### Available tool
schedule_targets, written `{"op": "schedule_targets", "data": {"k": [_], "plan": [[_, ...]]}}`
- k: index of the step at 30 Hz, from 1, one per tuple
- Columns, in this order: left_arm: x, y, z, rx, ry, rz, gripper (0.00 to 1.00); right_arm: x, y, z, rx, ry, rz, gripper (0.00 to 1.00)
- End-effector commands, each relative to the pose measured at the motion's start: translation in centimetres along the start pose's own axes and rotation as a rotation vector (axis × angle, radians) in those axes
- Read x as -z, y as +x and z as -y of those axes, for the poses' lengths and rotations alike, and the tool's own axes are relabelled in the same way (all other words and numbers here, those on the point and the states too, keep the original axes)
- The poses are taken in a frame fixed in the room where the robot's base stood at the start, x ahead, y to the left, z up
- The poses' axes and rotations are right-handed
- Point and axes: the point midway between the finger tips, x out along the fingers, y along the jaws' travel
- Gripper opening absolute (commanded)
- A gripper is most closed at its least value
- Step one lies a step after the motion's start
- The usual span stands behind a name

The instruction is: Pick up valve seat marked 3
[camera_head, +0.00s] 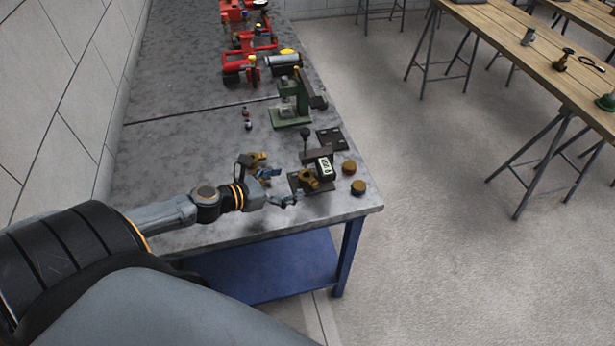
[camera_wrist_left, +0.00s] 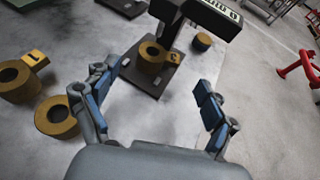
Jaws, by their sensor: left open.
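The valve seat marked 3 is a brass-coloured ring (camera_wrist_left: 151,58) with a yellow tag bearing a 3. It rests on the dark base plate of a measuring stand (camera_wrist_left: 172,80), below a black digital gauge (camera_wrist_left: 207,15). In the head view the ring (camera_head: 308,179) sits on the stand near the bench's front corner. My left gripper (camera_head: 284,185) is just left of it. In the left wrist view the gripper (camera_wrist_left: 160,79) has its fingers spread, with nothing between them and the ring ahead. My right gripper is out of view.
A ring tagged 1 (camera_wrist_left: 15,82) and another brass ring (camera_wrist_left: 57,117) lie beside my left finger. Two brass pieces (camera_head: 348,167) (camera_head: 358,187) lie right of the stand. A green press (camera_head: 290,110) and red pump parts (camera_head: 240,65) stand farther along the grey bench (camera_head: 180,130).

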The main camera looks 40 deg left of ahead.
Motion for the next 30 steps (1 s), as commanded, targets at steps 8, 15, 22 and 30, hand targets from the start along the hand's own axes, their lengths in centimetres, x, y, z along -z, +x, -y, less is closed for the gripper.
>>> {"op": "schedule_targets", "data": {"k": [8,15,22,30], "plan": [[-0.1,2.6,0.0,0.000,0.002,0.001,0.85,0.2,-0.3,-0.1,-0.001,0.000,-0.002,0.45],[-0.2,4.0,0.0,0.000,0.001,0.002,0.85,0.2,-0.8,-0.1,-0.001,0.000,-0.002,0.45],[-0.2,7.0,-0.1,0.000,0.000,0.001,0.85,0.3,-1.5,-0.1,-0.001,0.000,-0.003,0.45],[0.0,8.1,0.0,0.001,0.002,-0.002,0.85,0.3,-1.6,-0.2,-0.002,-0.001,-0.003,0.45]]}}
